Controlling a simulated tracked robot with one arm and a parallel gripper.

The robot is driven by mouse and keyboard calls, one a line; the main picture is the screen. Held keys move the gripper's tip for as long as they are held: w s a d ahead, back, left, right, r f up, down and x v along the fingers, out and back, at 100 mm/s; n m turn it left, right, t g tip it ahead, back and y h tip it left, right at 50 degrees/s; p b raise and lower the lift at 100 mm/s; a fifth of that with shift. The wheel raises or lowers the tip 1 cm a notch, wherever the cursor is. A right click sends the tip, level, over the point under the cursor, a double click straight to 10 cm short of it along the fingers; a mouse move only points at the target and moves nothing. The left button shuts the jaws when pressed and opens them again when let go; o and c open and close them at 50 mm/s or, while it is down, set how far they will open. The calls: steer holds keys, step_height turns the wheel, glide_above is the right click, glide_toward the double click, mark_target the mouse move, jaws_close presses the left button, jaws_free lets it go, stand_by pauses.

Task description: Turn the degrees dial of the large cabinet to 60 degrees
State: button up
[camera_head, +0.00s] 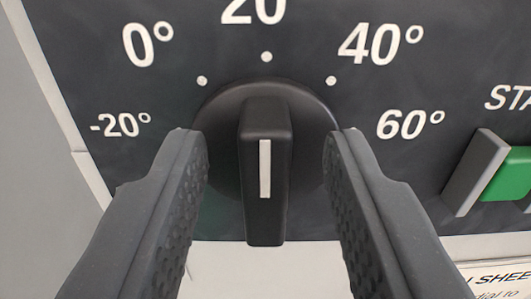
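The degrees dial (266,165) is a black round knob with a raised grip bar and a white line on it. The bar stands upright in the picture, in line with the dot under the "20" mark (254,10). The "60°" mark (410,124) is to the right of the dial, below "40°" (380,44). "0°" (148,45) and "-20°" (120,125) are at the left. My gripper (267,140) is open, one finger on each side of the bar, with a visible gap on both sides. The fingers hide parts of the knob's round base.
The dial sits on a dark panel (330,25) with a pale edge at the left. A green switch (508,176) with a grey side is at the right. A printed sheet (500,284) shows at the lower right. Room beside the bar between the fingers is clear.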

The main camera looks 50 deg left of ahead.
jaws_close()
steer(key=shift+d, duration=0.1)
